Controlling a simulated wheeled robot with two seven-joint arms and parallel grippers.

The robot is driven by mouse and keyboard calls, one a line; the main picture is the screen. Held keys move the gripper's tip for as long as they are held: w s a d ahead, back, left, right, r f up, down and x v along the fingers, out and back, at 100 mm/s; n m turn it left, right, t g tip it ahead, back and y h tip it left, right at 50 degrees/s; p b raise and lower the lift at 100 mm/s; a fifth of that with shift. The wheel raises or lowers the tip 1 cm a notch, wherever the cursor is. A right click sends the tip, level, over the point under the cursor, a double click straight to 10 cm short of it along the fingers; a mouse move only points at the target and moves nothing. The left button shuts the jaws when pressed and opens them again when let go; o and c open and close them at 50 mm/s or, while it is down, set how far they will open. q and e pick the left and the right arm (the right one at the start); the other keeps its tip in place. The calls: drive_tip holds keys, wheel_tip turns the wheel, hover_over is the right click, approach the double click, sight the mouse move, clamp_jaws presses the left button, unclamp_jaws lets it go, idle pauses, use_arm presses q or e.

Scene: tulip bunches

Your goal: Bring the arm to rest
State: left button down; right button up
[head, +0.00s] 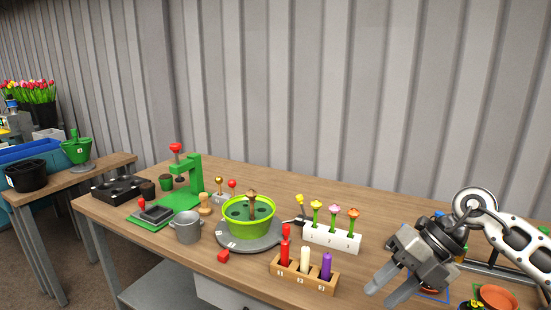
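My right arm comes in from the right edge, over the right end of the wooden workbench (330,200). Its gripper (381,295) points down and to the left, above the bench's front part. Its two grey fingers stand apart with nothing seen between them, to the right of the wooden holder (305,285) with the red, cream and purple pieces. My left gripper and arm are not in view.
A green pot (249,222) stands on a grey disc. Terracotta saucers (497,297) lie beneath my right arm.

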drive_tip(key=s+a+r+m+t+y, duration=0.1)
drive_tip(key=s+a+m+t+y, duration=0.3)
drive_tip(key=a+m+t+y, duration=0.65)
wheel_tip(320, 180, down, 10)
drive_tip(key=d+m+t+h, duration=0.2)
drive_tip(key=m+t+h, duration=0.4)
drive_tip(key=m+h, duration=0.7)
drive_tip(key=s+d+f+m+g+h, duration=0.2)
drive_tip(key=s+f+m+g, duration=0.4)
drive_tip(key=s+f, duration=0.6)
drive_tip(key=f+m, duration=0.1)
drive_tip(key=m, duration=0.1)
drive_tip(key=shift+d+f+m, duration=0.3)
drive_tip(key=shift+d+m, duration=0.05)
